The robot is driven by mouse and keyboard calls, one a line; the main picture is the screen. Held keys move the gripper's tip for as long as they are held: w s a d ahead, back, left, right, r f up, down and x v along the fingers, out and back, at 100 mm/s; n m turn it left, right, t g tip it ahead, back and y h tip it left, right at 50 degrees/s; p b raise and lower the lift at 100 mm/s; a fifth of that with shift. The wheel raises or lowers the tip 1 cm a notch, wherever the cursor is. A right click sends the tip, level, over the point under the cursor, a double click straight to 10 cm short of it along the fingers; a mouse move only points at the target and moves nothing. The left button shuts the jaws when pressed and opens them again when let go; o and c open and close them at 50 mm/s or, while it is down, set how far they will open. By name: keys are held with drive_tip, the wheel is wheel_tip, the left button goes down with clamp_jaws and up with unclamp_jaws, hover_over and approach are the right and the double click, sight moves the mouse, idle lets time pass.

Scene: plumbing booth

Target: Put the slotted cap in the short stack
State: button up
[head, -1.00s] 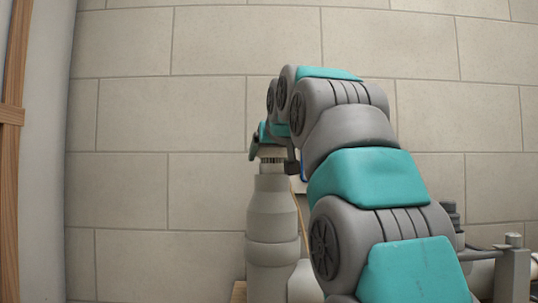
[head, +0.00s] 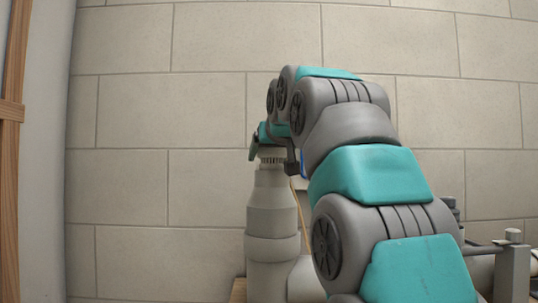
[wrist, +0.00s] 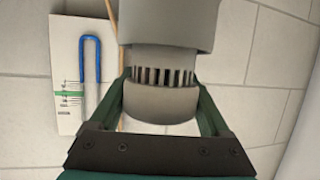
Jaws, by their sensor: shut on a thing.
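The slotted cap (wrist: 165,103) is a grey round piece with a ring of dark slots. It sits between the two green fingers of my gripper (wrist: 166,104), which is shut on it. In the head view the cap (head: 271,160) is upright at the top of a grey pipe stack (head: 271,210), in line with it. In the wrist view the wider stack end (wrist: 170,25) lies just beyond the cap's narrower part. I cannot tell how deep the cap sits in the stack. My gripper in the head view (head: 270,150) is partly hidden by my arm.
A white sheet with markings (wrist: 65,85) and a blue U-shaped piece (wrist: 90,45) show beside the stack in the wrist view. Grey metal fittings (head: 514,265) stand at right. A block wall (head: 170,130) is behind; a wooden post (head: 12,150) is at far left.

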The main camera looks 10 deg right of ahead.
drive_tip(key=o, duration=1.5)
drive_tip(key=shift+s+r, duration=0.1)
drive_tip(key=shift+s, duration=0.05)
drive_tip(key=v, duration=0.6)
drive_tip(key=shift+s+r, duration=0.15)
drive_tip(key=shift+s, duration=0.2)
drive_tip(key=shift+s+r, duration=0.1)
drive_tip(key=shift+s, duration=0.3)
